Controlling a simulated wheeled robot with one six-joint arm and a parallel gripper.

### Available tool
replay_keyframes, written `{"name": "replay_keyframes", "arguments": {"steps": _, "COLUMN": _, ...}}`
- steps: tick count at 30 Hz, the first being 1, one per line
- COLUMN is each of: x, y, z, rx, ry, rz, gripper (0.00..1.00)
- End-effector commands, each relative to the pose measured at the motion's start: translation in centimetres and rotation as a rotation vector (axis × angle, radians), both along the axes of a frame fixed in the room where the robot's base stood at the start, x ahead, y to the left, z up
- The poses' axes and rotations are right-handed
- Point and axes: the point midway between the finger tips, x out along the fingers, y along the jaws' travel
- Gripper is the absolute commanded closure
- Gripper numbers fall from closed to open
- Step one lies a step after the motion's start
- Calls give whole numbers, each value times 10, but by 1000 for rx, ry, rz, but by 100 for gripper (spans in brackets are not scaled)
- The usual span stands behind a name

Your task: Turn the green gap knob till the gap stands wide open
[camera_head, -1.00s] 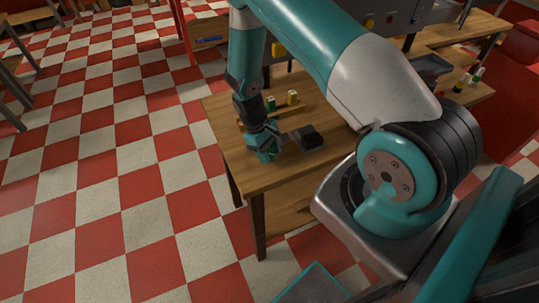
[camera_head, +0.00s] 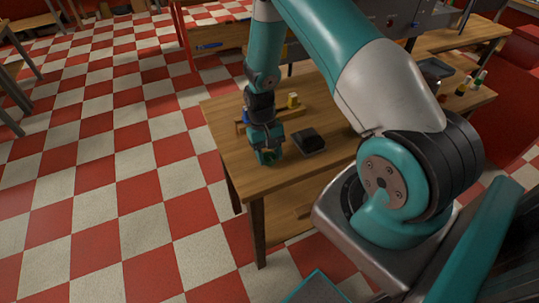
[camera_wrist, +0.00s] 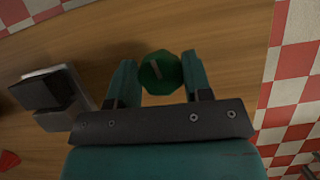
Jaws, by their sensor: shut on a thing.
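The green gap knob (camera_wrist: 160,72) shows in the wrist view as a round, faceted green cap with a pale mark line on its top, tilted slightly from the picture's vertical. My gripper (camera_wrist: 158,74) is shut on it, with one teal finger at its left side and one at its right. In the head view my gripper (camera_head: 267,154) points down near the table's left front corner; the knob is mostly hidden there. A dark block (camera_head: 308,141) on a lighter base is just right of my gripper; it also shows in the wrist view (camera_wrist: 55,92).
The wooden table (camera_head: 229,141) carries a low wooden rack with a yellow piece (camera_head: 293,100) behind my gripper. A grey tray (camera_head: 436,69) and several small coloured items stand at the far right. The red-and-white floor lies past the table's edge.

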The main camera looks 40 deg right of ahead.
Motion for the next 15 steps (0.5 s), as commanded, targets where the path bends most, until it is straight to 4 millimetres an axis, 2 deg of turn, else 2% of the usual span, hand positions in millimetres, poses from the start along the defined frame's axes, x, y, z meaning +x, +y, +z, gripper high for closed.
{"name": "replay_keyframes", "arguments": {"steps": 11, "x": 0, "y": 0, "z": 1, "rx": -2, "ry": 0, "rz": -4, "gripper": 78}}
{"name": "replay_keyframes", "arguments": {"steps": 12, "x": 0, "y": 0, "z": 1, "rx": -2, "ry": 0, "rz": -4, "gripper": 48}}
{"name": "replay_keyframes", "arguments": {"steps": 15, "x": 0, "y": 0, "z": 0, "rx": -1, "ry": -1, "rz": -3, "gripper": 29}}
